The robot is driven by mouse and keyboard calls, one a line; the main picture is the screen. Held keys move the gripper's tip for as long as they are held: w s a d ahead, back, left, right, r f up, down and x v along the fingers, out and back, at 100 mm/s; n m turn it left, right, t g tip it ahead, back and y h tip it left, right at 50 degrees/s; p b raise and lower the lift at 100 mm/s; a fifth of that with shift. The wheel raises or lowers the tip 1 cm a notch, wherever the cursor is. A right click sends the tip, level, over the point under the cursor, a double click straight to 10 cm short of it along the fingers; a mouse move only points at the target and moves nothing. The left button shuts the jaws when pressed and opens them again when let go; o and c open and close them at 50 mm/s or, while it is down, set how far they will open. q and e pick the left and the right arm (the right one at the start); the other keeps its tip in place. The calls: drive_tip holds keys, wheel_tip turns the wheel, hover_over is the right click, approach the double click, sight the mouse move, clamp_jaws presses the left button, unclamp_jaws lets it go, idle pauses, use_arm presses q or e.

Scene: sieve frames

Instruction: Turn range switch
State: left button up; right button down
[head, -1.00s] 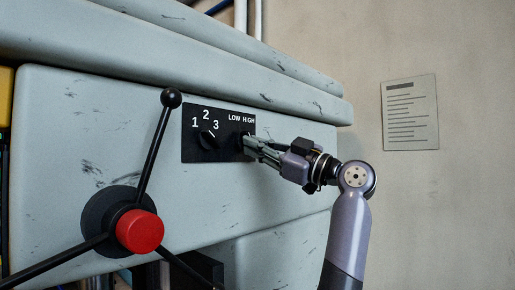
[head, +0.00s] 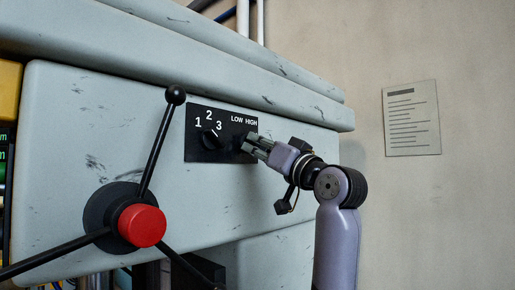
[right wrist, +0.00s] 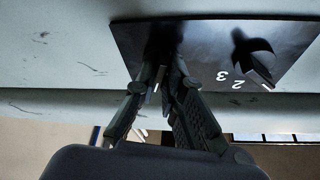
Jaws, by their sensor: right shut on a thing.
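The black panel (head: 222,156) on the grey machine front carries the range switch (head: 240,144), a dark knob under the LOW and HIGH labels. My right gripper (head: 247,144) reaches in from the right, its fingers shut on the range switch. In the right wrist view the fingers (right wrist: 166,72) close together on the switch (right wrist: 163,38), which is dark and partly hidden. Which label it points to cannot be told. My left gripper is not in view.
A second knob (head: 210,139) marked 1, 2, 3 sits left of the switch, its white line toward 3. A spoked handle with a red hub (head: 142,226) stands out at lower left. A printed sheet (head: 412,120) hangs on the wall at right.

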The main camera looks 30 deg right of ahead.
drive_tip(key=shift+a+m+h, duration=0.15)
drive_tip(key=shift+m+h, duration=1.05)
drive_tip(key=shift+m, duration=1)
drive_tip(key=shift+m+p, duration=0.3)
drive_tip(key=c, duration=1.7)
unclamp_jaws()
drive_tip(key=shift+s, duration=0.1)
drive_tip(key=shift+s, duration=0.2)
drive_tip(key=v, duration=1.1)
drive_tip(key=shift+s, duration=0.3)
